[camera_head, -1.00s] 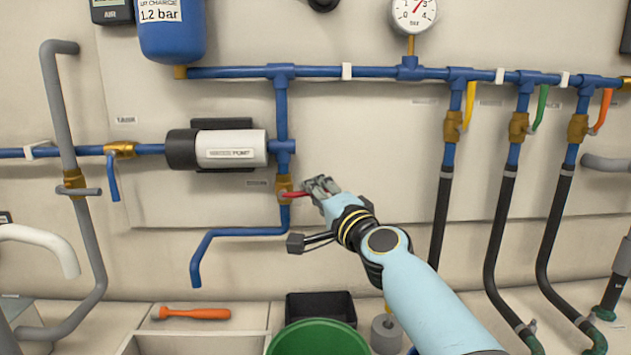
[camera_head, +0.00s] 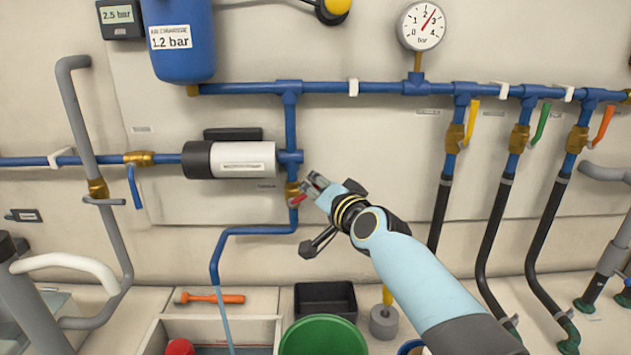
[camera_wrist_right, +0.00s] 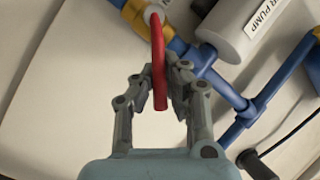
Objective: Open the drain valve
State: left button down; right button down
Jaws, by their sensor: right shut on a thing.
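The drain valve is a brass body (camera_head: 292,190) with a red handle (camera_head: 298,200), on the vertical blue pipe below the pump. The handle slants down to the right of the pipe. My right gripper (camera_head: 312,188) is shut on the red handle; in the right wrist view the handle (camera_wrist_right: 158,70) shows between the two fingers (camera_wrist_right: 160,88). A blue drain pipe (camera_head: 216,250) leads left and down from the valve. A pale blue stream (camera_head: 225,318) runs from its end into a white bin (camera_head: 155,338). My left gripper is not in view.
The pump (camera_head: 243,160) is just above left of the valve. A blue tank (camera_head: 181,60) and a pressure gauge (camera_head: 421,26) are higher up. A black box (camera_head: 325,291), green tub (camera_head: 322,322) and orange-handled tool (camera_head: 212,298) are below. Other valves line the right side.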

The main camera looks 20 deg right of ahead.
jog(key=shift+s+f, duration=0.1)
jog(key=shift+f, duration=0.25)
jog(key=c, duration=1.8)
grip_release()
jog(key=o, duration=0.5)
jog(key=shift+d+r, duration=0.1)
jog(key=shift+r, duration=0.05)
jog(key=shift+r, duration=0.1)
jog(key=s, duration=0.4)
jog(key=s+d+r, duration=0.1)
jog(key=s, duration=0.6)
jog(key=shift+s+d+r, duration=0.15)
jog(key=shift+s+d, duration=0.15)
jog(key=shift+s, duration=0.05)
